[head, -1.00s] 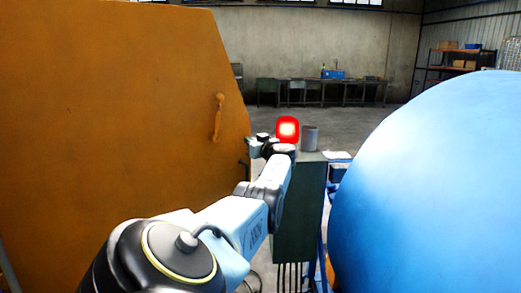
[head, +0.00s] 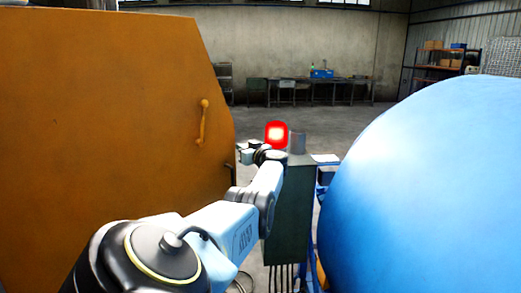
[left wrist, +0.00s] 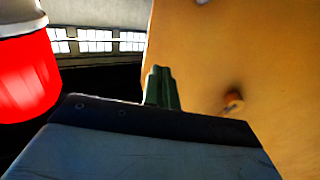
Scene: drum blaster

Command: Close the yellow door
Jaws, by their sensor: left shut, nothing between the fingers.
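The yellow door (head: 100,130) is a large orange-yellow panel that fills the left of the head view. Its small handle (head: 203,122) is near its right edge. My left gripper (head: 243,152) is just beyond the door's right edge, below and right of the handle, and looks small there. In the left wrist view the shut, empty green fingers (left wrist: 161,88) appear in front of the door panel (left wrist: 220,60), with a round knob-like part (left wrist: 233,102) to their right. I cannot tell whether the fingers touch the panel. My right gripper is not in view.
A lit red lamp (head: 276,135) is beside my left gripper, close to a dark green cabinet (head: 288,215). A big blue drum (head: 430,190) fills the right. Open floor (head: 350,125) lies beyond, with a workbench (head: 330,90) at the back wall.

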